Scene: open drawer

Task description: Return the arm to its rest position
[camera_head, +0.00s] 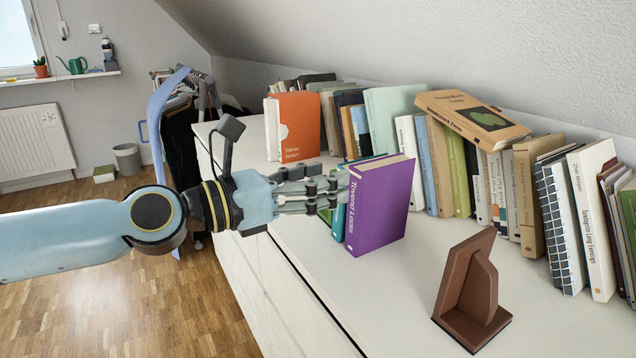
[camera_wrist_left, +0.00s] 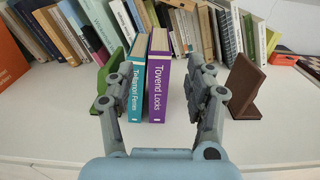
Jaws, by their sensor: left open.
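My left arm comes in from the left in the head view, and its gripper (camera_head: 325,190) is beside the purple book "Tovend Locks" (camera_head: 378,212). In the left wrist view the open fingers (camera_wrist_left: 160,75) are spread, with the purple book (camera_wrist_left: 160,88) and a teal book (camera_wrist_left: 136,88) upright between or just beyond them. In the head view the teal book is mostly hidden behind the purple book and fingers. My right gripper is not in view.
The books stand on a white cabinet top (camera_head: 400,290). A brown bookend (camera_head: 470,290) stands at the front right, and a green bookend (camera_wrist_left: 112,62) is left of the teal book. A row of books (camera_head: 440,160) lines the sloped wall. Clothes (camera_head: 180,130) hang behind my arm.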

